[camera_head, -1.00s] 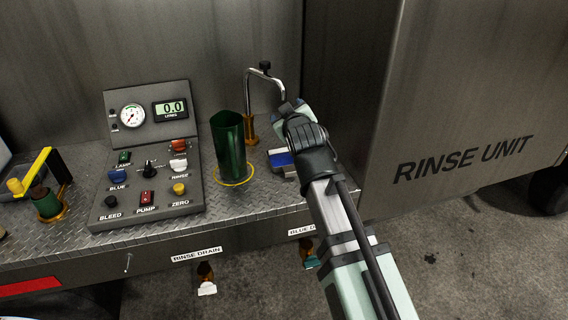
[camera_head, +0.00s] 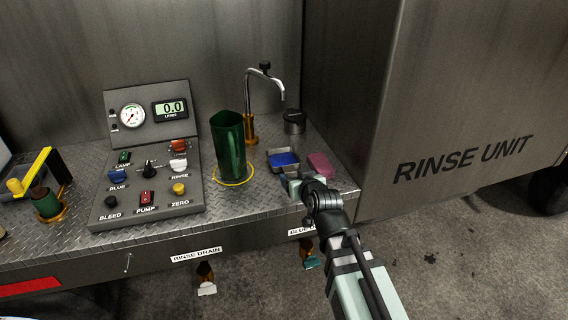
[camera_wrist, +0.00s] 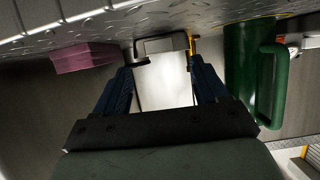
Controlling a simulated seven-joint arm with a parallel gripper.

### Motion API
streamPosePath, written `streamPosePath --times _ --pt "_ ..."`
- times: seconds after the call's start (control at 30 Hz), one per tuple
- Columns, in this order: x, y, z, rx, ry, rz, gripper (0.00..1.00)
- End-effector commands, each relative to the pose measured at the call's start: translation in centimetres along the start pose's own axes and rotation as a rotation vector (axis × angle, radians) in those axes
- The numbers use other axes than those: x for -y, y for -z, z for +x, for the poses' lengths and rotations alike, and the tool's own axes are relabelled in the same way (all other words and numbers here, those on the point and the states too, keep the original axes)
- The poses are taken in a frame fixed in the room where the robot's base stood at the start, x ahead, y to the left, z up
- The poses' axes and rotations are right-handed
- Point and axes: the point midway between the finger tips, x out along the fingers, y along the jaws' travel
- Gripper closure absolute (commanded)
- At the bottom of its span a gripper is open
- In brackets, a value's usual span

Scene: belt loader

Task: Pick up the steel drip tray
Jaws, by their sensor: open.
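In the head view the gripper's tips are small, and contact with the tray cannot be made out.
A pink block (camera_head: 320,166) lies right of the tray; it also shows in the wrist view (camera_wrist: 84,57). The jug stands close on the left, beside the control panel (camera_head: 150,185). The rinse unit wall (camera_head: 455,110) bounds the right.

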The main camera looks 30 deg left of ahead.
Motion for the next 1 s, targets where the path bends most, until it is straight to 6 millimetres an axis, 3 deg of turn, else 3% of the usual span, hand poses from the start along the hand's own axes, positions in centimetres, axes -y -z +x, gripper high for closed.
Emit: streamPosePath --times 0.53,0.8,1.0 --pt "0.0 0.1 5.5 0.001 0.000 -0.002 0.28" --pt "0.0 0.0 5.6 0.000 0.000 -0.003 0.28" --pt "0.0 0.0 5.6 0.000 0.000 -0.002 0.46"
